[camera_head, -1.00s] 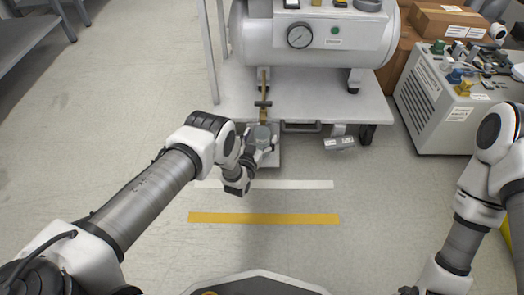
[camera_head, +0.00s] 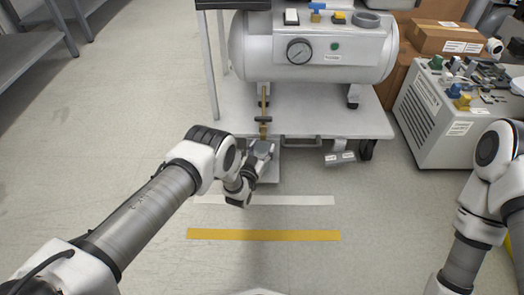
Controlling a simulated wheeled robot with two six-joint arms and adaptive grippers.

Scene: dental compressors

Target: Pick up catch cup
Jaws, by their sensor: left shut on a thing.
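My left gripper (camera_head: 262,150) is at the front edge of the compressor cart, just below the brass drain valve (camera_head: 264,128) that hangs under the tank. It is shut on the catch cup, a small grey cup. The fingers and wrist hide nearly all of the cup, so its tilt and whether it touches the plate below cannot be told. A light grey plate (camera_head: 270,174) lies on the floor under the gripper. My right gripper is out of view; only its arm shows at the right.
The white compressor tank (camera_head: 262,60) with a gauge stands on the cart (camera_head: 300,122). A grey tagged pedal (camera_head: 339,158) and a caster are right of the gripper. A grey cabinet (camera_head: 430,130) and cardboard boxes (camera_head: 445,38) stand at the right. The floor in front is clear, with white and yellow stripes.

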